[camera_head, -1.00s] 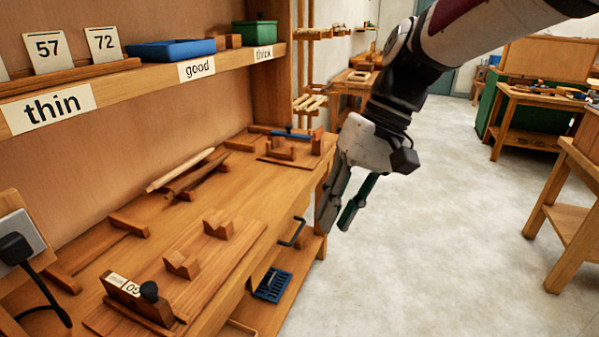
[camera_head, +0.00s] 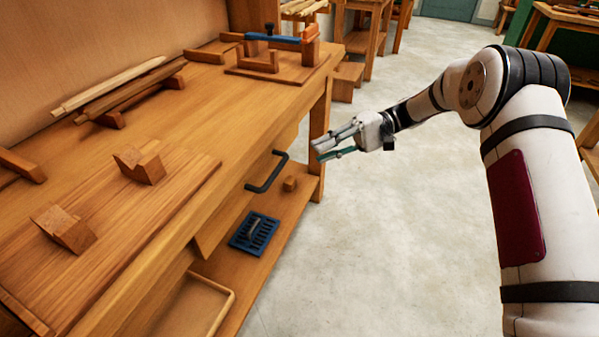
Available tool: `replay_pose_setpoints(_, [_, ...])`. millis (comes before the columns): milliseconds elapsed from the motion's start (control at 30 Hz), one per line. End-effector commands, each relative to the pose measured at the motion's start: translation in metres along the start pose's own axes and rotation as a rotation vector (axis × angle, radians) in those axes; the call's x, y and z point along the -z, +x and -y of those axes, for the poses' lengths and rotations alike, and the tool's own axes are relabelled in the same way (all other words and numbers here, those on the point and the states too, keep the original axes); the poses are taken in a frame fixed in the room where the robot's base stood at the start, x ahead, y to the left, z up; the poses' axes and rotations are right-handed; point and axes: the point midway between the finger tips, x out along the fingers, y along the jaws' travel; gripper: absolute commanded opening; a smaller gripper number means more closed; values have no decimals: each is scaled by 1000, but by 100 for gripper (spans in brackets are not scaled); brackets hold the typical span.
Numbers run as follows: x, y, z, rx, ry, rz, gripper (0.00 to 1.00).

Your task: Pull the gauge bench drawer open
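The gauge bench (camera_head: 225,95) runs along the left side. A drawer front (camera_head: 225,212) sits under its top edge, with a dark bar handle (camera_head: 268,172) standing out from it. The drawer looks shut. My gripper (camera_head: 318,151) is to the right of the handle and a little higher in the picture, apart from it. Its two fingers are spread, point left toward the bench, and hold nothing.
The lower shelf holds a blue slotted tray (camera_head: 254,233), a small wooden block (camera_head: 290,184) and a wooden tray (camera_head: 205,305). V-shaped wooden rests (camera_head: 139,165) and sticks (camera_head: 110,85) lie on the bench top. The floor (camera_head: 380,240) to the right is clear.

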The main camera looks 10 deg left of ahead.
Motion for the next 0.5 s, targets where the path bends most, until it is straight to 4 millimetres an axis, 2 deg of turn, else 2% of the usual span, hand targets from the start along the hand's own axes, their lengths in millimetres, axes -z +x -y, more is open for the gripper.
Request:
replay_pose_setpoints(33, [5, 3, -12, 22, -6, 4, 20])
replay_pose_setpoints(100, [8, 5, -17, 42, -15, 7, 20])
replay_pose_setpoints(267, [10, 12, -19, 55, -20, 9, 20])
replay_pose_setpoints(367, [10, 24, -18, 53, -18, 9, 20])
replay_pose_setpoints(500, [10, 51, -17, 52, -18, 11, 20])
